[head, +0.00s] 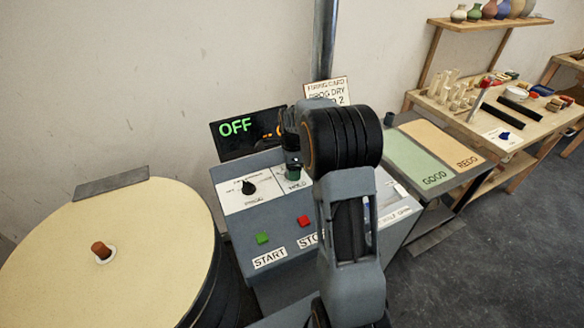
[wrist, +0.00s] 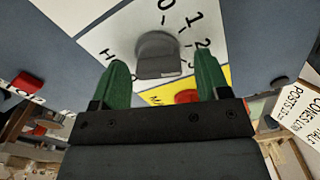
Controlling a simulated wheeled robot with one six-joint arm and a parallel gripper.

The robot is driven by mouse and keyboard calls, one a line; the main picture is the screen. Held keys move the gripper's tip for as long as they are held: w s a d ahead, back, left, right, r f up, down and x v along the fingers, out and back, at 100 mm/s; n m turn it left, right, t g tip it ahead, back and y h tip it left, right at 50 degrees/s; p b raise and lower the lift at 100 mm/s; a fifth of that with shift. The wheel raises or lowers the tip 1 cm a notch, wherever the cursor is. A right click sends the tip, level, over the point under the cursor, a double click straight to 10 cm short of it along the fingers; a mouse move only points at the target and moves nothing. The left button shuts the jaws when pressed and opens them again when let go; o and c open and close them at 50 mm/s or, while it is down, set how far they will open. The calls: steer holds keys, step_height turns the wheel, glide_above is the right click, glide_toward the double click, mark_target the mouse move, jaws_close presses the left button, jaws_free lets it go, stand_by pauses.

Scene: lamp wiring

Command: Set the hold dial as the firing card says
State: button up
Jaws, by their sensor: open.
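The hold dial (wrist: 158,48) is a grey knob on a white plate in the wrist view, with 0, 1, 2 and 3 marked around it. My gripper (wrist: 160,66) is open, its two green fingers on either side of the dial. I cannot tell whether they touch it or which number it points to. In the head view my gripper (head: 293,172) is over the HOLD label, and my arm hides the dial. The firing card (head: 325,92) stands behind the panel. It reads PROG DRY, and its partly hidden lower line ends in 2.
A black program dial (head: 248,187), a green START button (head: 262,238) and a red STOP button (head: 304,220) are on the grey panel. The display (head: 235,127) shows OFF in green. The round kiln lid (head: 60,245) is at left, GOOD and REDO areas at right.

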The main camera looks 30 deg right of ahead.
steer(key=shift+r, duration=0.1)
step_height(320, 180, up, 14)
steer(key=shift+b, duration=0.4)
steer(key=shift+f, duration=0.2)
stand_by(0.4)
steer(key=s+a+f+n+t, duration=0.2)
steer(key=s+a+n, duration=0.3)
steer(key=s+n, duration=0.5)
steer(key=s+a+f+n+t, duration=0.1)
steer(key=s+a+n+t, duration=0.1)
steer(key=s+a+n, duration=0.4)
steer(key=s+n, duration=0.5)
steer(key=shift+s+f+n, duration=0.25)
steer(key=shift+f+n, duration=0.05)
steer(key=shift+f, duration=0.1)
